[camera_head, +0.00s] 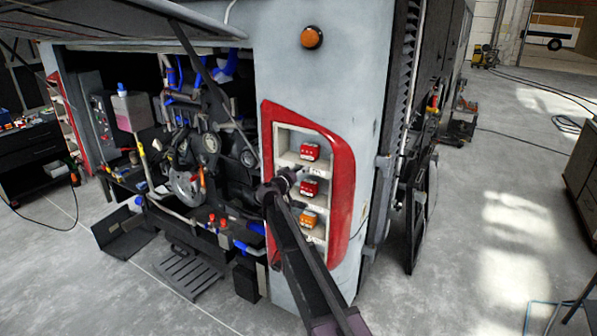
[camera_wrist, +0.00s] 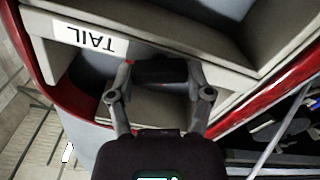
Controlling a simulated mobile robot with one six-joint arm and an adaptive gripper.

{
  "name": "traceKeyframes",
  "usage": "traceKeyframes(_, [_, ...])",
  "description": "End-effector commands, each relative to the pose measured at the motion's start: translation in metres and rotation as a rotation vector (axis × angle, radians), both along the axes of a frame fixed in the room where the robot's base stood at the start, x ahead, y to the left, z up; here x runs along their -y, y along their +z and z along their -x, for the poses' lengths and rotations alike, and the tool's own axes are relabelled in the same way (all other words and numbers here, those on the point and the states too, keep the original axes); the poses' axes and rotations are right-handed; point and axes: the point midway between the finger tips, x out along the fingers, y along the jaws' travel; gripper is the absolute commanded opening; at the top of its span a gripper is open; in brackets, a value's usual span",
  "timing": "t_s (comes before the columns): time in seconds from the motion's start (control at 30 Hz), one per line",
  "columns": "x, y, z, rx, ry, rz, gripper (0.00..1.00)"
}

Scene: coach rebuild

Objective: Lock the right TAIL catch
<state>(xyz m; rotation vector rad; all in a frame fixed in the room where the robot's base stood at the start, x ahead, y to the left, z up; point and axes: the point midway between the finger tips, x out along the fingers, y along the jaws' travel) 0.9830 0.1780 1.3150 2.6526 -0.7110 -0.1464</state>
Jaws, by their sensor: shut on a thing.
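The red-framed recess (camera_head: 346,185) at the corner of the coach holds shelves with lamp units. In the wrist view a white TAIL label (camera_wrist: 83,37) appears upside down on a pale shelf edge. Just beside it, a black block-like part (camera_wrist: 160,70), apparently the TAIL catch, sits between my fingertips. My gripper (camera_wrist: 160,76) is shut on this part, one finger on each side. In the head view my gripper (camera_head: 292,175) reaches the recess near the middle shelf; the catch cannot be made out there. Whether the catch is locked cannot be told.
Red lamp units (camera_head: 310,152) and an orange one (camera_head: 308,219) sit on the shelves. An open bay (camera_head: 195,150) with hoses and machinery lies left of the recess. A raised flap (camera_head: 110,20) hangs above it.

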Motion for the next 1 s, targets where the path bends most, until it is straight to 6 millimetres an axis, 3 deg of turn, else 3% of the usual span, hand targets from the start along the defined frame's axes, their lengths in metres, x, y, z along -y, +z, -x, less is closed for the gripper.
traceKeyframes(1.0, [-0.0021, -0.0011, -0.0033, -0.473, 0.000, 0.828, 0.18])
